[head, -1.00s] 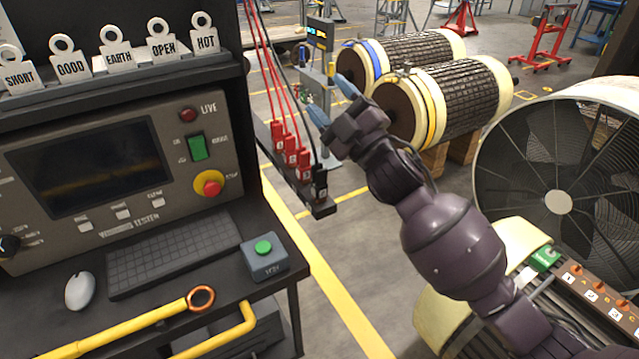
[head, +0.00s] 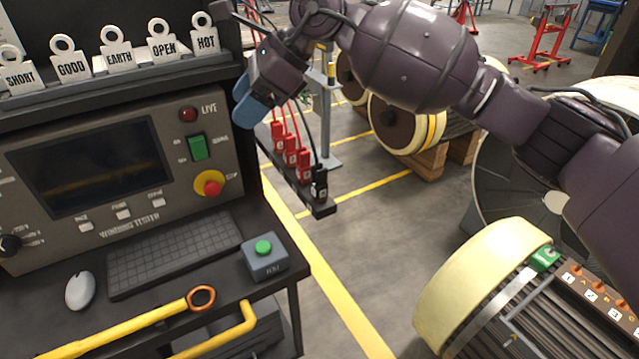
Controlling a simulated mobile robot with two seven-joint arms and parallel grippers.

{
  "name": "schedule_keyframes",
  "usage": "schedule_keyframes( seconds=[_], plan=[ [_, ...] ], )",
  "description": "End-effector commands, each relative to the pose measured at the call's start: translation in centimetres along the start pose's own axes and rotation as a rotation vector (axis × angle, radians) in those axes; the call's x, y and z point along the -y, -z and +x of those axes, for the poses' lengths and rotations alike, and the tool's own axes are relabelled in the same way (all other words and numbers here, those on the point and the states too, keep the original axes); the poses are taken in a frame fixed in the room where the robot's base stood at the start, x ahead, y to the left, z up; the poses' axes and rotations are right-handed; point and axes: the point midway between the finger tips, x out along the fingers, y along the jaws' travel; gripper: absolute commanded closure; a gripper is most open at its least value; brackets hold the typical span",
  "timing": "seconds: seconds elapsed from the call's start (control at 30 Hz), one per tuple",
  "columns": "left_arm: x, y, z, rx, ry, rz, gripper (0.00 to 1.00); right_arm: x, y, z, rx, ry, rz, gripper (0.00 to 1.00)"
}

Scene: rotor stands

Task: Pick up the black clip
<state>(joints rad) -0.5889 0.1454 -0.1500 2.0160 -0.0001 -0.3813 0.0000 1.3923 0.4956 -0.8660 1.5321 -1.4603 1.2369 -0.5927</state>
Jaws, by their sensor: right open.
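The black clip (head: 319,183) stands upright at the near end of a dark rail that sticks out from the right side of the tester bench. A dark cable rises from its top. Several red clips (head: 290,150) stand in a row behind it on the same rail. My right gripper (head: 247,112) is open and empty, with blue fingertips pointing down. In the picture it is up and left of the red clips, beside the tester cabinet's right edge, and apart from the black clip. My left gripper is not in view.
The winding tester (head: 130,165) with its screen fills the left. Below it are a keyboard (head: 175,255), a mouse (head: 80,290), a green-button box (head: 264,256) and a yellow-handled tool (head: 130,328). A rotor (head: 480,290) with a terminal strip is at lower right. Floor between is clear.

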Motion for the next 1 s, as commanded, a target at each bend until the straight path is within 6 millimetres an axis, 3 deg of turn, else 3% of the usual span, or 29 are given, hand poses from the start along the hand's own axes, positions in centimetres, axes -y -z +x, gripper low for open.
schedule_keyframes(
  seconds=[0.1, 0.2, 0.3, 0.57, 1.0],
  plan=[
    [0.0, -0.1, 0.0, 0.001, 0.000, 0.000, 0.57, 0.8, 5.5, 0.2, -0.255, -0.015, -0.075, 0.42],
    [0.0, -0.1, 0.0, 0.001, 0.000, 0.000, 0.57, 1.1, 9.0, -0.5, -0.445, -0.048, -0.133, 0.42],
    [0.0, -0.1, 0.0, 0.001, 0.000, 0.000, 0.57, 1.1, 11.3, -1.7, -0.588, -0.090, -0.179, 0.42],
    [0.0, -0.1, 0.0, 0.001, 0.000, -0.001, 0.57, 0.1, 13.3, -3.3, -0.727, -0.202, -0.261, 0.42],
    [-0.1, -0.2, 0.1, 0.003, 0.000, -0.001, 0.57, -0.3, 16.4, 0.5, -0.719, -0.205, -0.270, 0.42]
  ],
)
